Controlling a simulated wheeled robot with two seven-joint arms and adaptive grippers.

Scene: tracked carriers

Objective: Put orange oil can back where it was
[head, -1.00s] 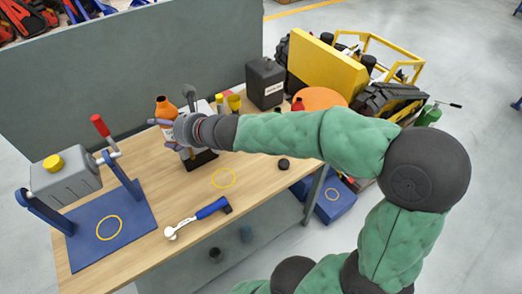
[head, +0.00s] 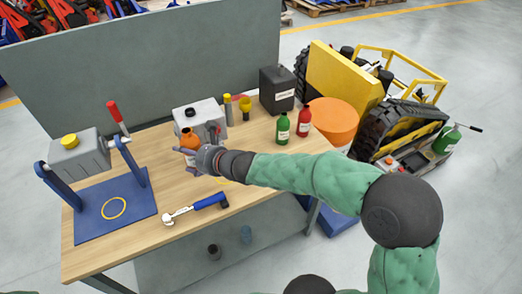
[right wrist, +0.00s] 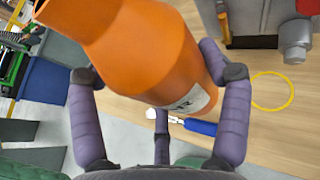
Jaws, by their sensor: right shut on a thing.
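The orange oil can (head: 189,139) is held in my right gripper (head: 192,155), over the middle of the workbench (head: 165,180). In the right wrist view the can (right wrist: 150,45) lies between the purple fingers of my right gripper (right wrist: 150,85), tilted across the picture, with a white label on its lower part. Whether the can touches the bench is not clear. My left gripper is out of view.
A grey boxy unit (head: 199,113) stands behind the can. Green (head: 283,129) and red (head: 304,122) bottles stand right of it. A ratchet wrench (head: 196,206) lies in front.

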